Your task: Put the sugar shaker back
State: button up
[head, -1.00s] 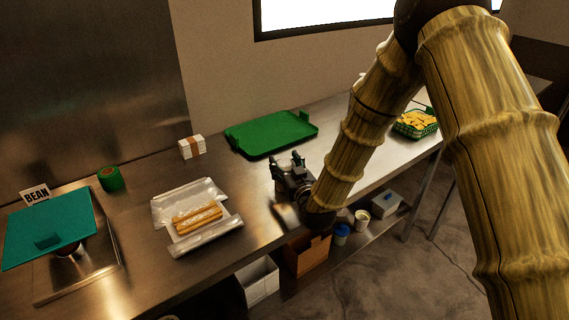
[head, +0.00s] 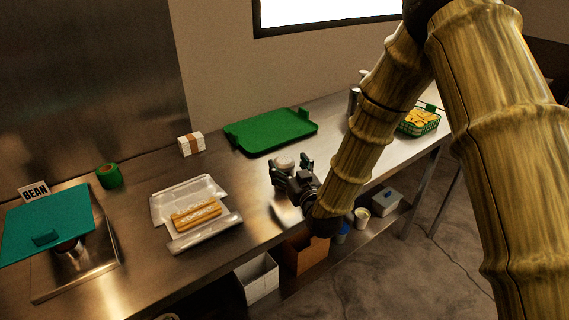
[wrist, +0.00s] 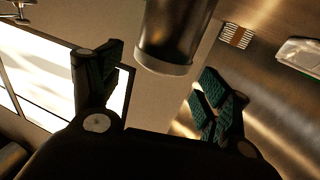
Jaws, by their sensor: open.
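In the head view my gripper (head: 293,167) is over the front part of the steel counter (head: 130,165), with its fingers apart. A small pale round top (head: 284,163), likely the sugar shaker's, shows at the fingers; the rest of it is hidden. In the wrist view a metal cylinder with a pale rim, likely the sugar shaker (wrist: 175,35), comes in from the top edge. It appears between and beyond the open fingers of my gripper (wrist: 165,80), with visible gaps on both sides. Whether it stands on the counter is not clear.
A green tray (head: 270,133) lies behind my gripper. A napkin stack (head: 191,144) and a foil tray with a yellow food item (head: 196,213) are to the left. A grey cylinder (head: 353,102) and a green basket (head: 419,122) are to the right. Bare counter lies between.

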jog(key=b+v, duration=0.1)
jog(key=v, duration=0.7)
jog(key=shift+s+d+b, duration=0.2)
jog(key=shift+s+b, duration=0.1)
jog(key=shift+b, duration=0.05)
